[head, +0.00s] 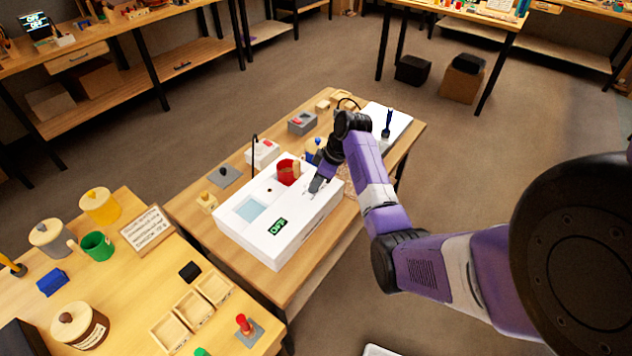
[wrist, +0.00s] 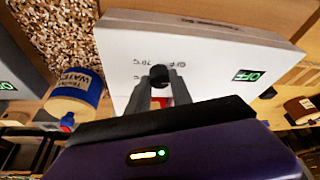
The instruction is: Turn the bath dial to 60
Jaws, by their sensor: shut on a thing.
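The white bath (head: 300,222) stands on the middle wooden bench, with a green OFF display (head: 277,226) on its front and a pale blue basin (head: 250,208) in its top. In the wrist view the bath's white panel (wrist: 215,50) fills the upper middle, and its display (wrist: 250,75) also reads OFF. The black dial (wrist: 158,72) sits on this panel with small temperature markings around it, one like 70°C, seen upside down. My gripper (head: 317,186) is at the bath's right end, its fingers shut on the dial. I cannot make out which mark the dial points to.
A red pot (head: 288,173) stands on the bath near my gripper. A jar with a blue WATER label (wrist: 76,95) is beside the bath. A grey box (head: 302,122) and a white board (head: 390,122) are farther back. The left table holds mugs, trays and a sign (head: 147,229).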

